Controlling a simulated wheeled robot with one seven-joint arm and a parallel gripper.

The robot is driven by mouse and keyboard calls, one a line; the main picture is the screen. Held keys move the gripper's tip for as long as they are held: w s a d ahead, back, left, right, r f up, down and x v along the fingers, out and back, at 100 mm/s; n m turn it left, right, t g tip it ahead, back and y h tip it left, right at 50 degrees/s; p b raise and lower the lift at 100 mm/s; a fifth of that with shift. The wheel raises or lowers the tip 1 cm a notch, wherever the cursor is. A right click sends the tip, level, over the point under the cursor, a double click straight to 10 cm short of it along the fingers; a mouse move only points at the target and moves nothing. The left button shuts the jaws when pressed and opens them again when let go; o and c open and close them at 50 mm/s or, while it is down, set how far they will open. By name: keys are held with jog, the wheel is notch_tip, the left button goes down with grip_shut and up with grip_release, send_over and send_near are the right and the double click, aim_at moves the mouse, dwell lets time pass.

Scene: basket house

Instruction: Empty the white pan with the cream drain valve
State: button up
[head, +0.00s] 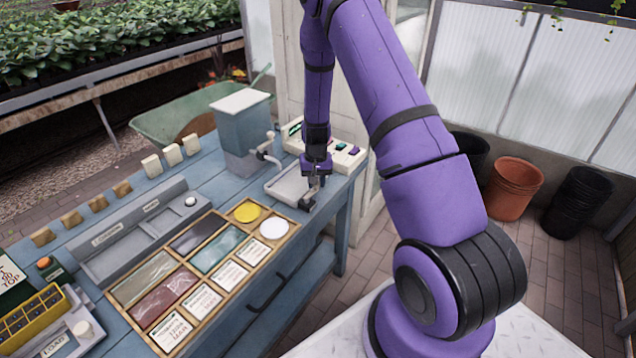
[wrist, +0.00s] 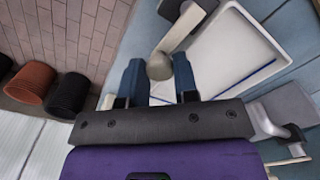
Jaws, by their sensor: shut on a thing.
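The white pan (head: 284,188) sits on the blue bench near its right end. It also shows in the wrist view (wrist: 232,52), with a blue line along its inside. I cannot tell whether it holds liquid. The cream drain valve (wrist: 183,29) is at the pan's edge, an arm ending in a rounded knob. My gripper (head: 314,184) is down at the pan's right side. In the wrist view its two fingers (wrist: 159,72) are shut on the valve's knob, one on each side. My gripper hides part of the pan's right edge in the head view.
A grey tap (head: 267,150) and a blue-grey tank (head: 243,125) stand behind and left of the pan. A box with coloured buttons (head: 347,153) is behind my gripper. A wooden tray of sample tiles (head: 262,254) lies in front. Pots (head: 513,188) stand on the floor at right.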

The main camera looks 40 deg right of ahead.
jog(key=shift+w+n, duration=0.2)
jog(key=shift+n, duration=0.2)
dwell(0.3)
jog(key=o, duration=0.9)
jog(key=shift+o, duration=0.2)
notch_tip(320, 180, up, 11)
jog(key=shift+a, duration=0.1)
